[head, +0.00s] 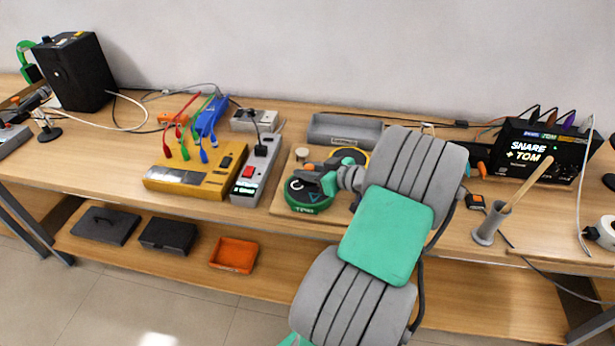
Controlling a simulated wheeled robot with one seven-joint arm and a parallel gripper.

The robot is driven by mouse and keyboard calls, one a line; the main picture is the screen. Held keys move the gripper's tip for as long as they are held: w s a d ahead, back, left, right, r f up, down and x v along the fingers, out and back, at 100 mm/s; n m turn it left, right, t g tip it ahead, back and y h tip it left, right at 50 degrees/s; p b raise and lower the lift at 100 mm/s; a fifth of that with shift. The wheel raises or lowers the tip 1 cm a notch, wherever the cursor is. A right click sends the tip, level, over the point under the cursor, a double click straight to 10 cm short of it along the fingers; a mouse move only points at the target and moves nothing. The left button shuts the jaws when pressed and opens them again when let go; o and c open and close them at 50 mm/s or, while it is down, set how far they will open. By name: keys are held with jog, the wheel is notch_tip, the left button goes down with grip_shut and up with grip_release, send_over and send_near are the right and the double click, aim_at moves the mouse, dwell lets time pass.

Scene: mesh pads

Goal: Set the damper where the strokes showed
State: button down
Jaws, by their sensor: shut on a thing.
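My gripper (302,176) reaches in from the right, low over the green pad (308,206) marked TOM. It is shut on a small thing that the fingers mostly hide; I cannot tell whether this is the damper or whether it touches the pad. A yellow-rimmed pad (361,157) lies behind, partly covered by my arm. A small tan round piece (302,152) sits on the board just behind my gripper.
A grey tray (345,130) stands behind the pads. A power strip (256,172) and a yellow box (190,182) with coloured leads are to the left. A grey cup (490,226) with a stick stands at the right. My arm hides the board's right part.

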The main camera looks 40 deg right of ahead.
jog(key=shift+f, duration=1.3)
jog(key=c, duration=1.1)
grip_release()
jog(key=shift+f, duration=0.1)
jog(key=shift+c, duration=0.2)
